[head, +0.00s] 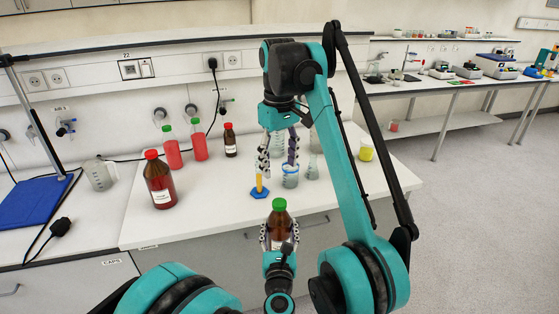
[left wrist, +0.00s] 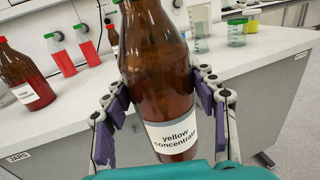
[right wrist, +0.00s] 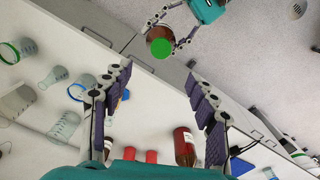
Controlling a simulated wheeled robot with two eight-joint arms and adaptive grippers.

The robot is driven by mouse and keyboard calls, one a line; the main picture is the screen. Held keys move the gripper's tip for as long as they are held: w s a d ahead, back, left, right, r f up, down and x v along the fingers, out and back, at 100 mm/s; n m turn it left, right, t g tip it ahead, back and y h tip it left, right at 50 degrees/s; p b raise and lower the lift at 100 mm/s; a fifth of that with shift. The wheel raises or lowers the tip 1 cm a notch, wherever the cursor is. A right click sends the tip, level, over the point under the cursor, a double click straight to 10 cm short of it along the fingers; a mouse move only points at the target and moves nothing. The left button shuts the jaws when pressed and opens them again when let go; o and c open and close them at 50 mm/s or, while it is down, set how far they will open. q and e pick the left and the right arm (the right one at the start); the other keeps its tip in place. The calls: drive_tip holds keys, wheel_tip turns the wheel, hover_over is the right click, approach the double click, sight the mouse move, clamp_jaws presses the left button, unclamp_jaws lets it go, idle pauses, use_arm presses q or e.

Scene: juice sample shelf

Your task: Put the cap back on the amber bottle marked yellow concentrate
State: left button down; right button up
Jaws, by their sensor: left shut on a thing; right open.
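The amber bottle (head: 280,220) marked yellow concentrate is upright in my left gripper (head: 279,237), in front of the bench edge. In the left wrist view its label reads "yellow concentrate" on the brown body (left wrist: 160,70), and its top is out of frame. A green cap (head: 279,204) sits on the bottle's mouth; it also shows from above in the right wrist view (right wrist: 161,48). How tightly it is seated I cannot tell. My right gripper (head: 278,152) is open and empty above the bench, behind the bottle and apart from it.
A cylinder of yellow liquid on a blue foot (head: 259,185) and a blue-rimmed beaker (head: 290,178) stand near my right gripper. A large red-capped bottle (head: 159,185), red bottles (head: 171,150) and a yellow jar (head: 366,150) stand farther out. The front bench strip is clear.

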drive_tip(key=shift+s+r, duration=0.1)
drive_tip(key=shift+r, duration=0.15)
drive_tip(key=shift+d, duration=0.1)
idle(0.4)
drive_tip(key=s+d+f+m+t, duration=0.45)
drive_tip(key=s+d, duration=0.35)
drive_tip(key=d, duration=0.3)
drive_tip(key=s+d+f+m+t, duration=0.1)
drive_tip(key=s+d+f, duration=0.2)
drive_tip(key=s+f, duration=0.4)
drive_tip(key=s+d+f+m+t, duration=0.1)
drive_tip(key=s+d+f+m, duration=0.1)
drive_tip(key=s+f, duration=0.6)
wheel_tip(320, 180, down, 6)
drive_tip(key=shift+s+d+r+t, duration=0.1)
drive_tip(key=shift+s+d+t, duration=0.25)
drive_tip(key=shift+d, duration=0.5)
